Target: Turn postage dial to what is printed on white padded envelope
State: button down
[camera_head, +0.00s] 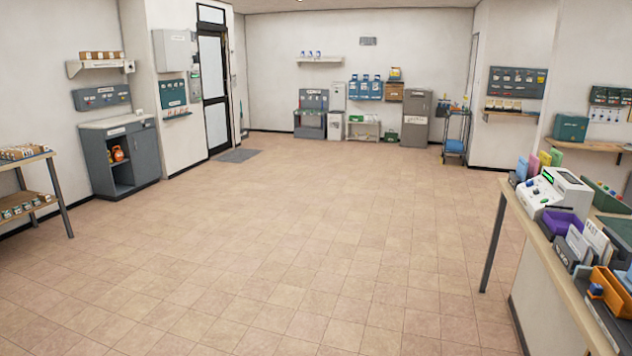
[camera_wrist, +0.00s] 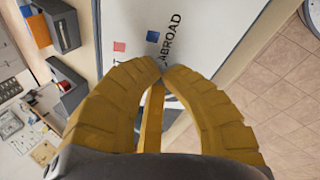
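My gripper (camera_wrist: 158,72) shows its yellow fingers in the wrist view, with the tips closed together. They are shut on the edge of a large white padded envelope (camera_wrist: 200,50), which fills the upper middle. Its face bears the dark print "ABROAD", plus a red square and a blue square; other print is partly hidden by the fingers. The white postage machine (camera_head: 552,192) with a green display stands on the counter at the right of the head view. Its dial is too small to make out. My gripper is out of the head view.
The counter (camera_head: 540,245) also holds a purple bin (camera_head: 565,222), an orange bin (camera_head: 610,290) and upright envelopes close to the machine. The tiled floor (camera_head: 300,240) is open. A grey cabinet (camera_head: 122,155) and a shelf table (camera_head: 30,190) stand at the left.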

jog(key=shift+a+f+b, duration=0.5)
jog(key=shift+b, duration=0.5)
jog(key=shift+s+a+b, duration=0.1)
jog(key=shift+a+b, duration=0.1)
jog(key=shift+b, duration=0.9)
jog(key=shift+s+r+b, duration=0.1)
jog(key=shift+s+b, duration=0.2)
jog(key=shift+s, duration=0.05)
jog(key=shift+d+r, duration=0.1)
jog(key=shift+r, duration=0.05)
dwell(0.5)
